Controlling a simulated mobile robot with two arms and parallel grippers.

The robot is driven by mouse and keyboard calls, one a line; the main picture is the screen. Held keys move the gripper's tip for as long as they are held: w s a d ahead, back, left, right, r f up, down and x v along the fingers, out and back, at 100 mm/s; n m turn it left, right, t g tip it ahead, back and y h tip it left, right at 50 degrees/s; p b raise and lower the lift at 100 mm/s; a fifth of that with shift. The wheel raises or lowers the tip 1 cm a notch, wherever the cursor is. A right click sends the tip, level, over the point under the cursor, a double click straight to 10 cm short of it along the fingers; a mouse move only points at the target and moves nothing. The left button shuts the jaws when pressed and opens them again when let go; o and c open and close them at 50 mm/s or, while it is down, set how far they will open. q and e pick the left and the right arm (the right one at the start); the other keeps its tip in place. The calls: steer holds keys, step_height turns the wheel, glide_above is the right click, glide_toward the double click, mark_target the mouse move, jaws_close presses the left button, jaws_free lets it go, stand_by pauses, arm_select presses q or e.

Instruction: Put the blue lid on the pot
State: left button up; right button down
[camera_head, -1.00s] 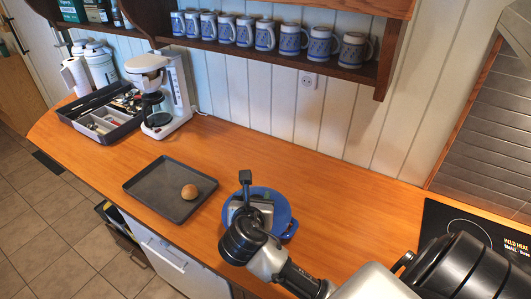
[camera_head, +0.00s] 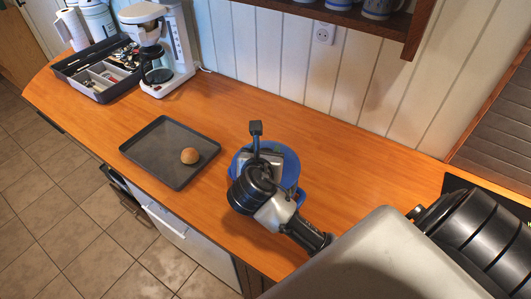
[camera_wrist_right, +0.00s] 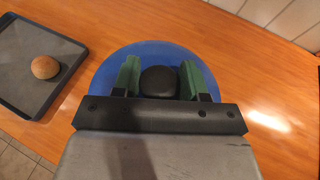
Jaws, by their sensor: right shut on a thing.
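The blue lid (camera_wrist_right: 150,50) is a round disc with a black knob (camera_wrist_right: 160,82) on top. My right gripper (camera_wrist_right: 158,76) has its green fingers on either side of the knob and is shut on it. In the head view the lid (camera_head: 240,156) is partly hidden under my right gripper (camera_head: 264,162). A blue pot (camera_head: 300,198) shows only as a handle at the lid's right side. The lid is over the pot; whether it rests fully on the rim is hidden. My left gripper is not in view.
A dark tray (camera_head: 150,150) with a bread roll (camera_head: 190,156) lies left of the pot. A utensil tray (camera_head: 78,78) and a white coffee maker (camera_head: 182,55) stand at the far left. The wooden counter (camera_head: 330,140) behind the pot is clear. A black cooktop (camera_head: 458,184) is at the right.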

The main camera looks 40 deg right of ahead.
steer(key=shift+f+b, duration=0.3)
steer(key=shift+f, duration=0.05)
steer(key=shift+s+a+f+b, duration=0.1)
steer(key=shift+f+b, duration=0.1)
steer(key=shift+b, duration=0.1)
steer(key=shift+f+b, duration=0.7)
steer(key=shift+b, duration=0.3)
steer(key=shift+f, duration=0.15)
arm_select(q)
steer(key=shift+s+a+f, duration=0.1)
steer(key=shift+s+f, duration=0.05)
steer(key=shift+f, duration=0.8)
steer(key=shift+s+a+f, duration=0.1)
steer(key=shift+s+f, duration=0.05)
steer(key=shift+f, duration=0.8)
arm_select(e)
steer(key=shift+f, duration=0.8)
arm_select(q)
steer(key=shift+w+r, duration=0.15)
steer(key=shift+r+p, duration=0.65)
steer(key=shift+p, duration=0.15)
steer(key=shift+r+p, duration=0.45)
arm_select(e)
steer(key=shift+f, duration=0.3)
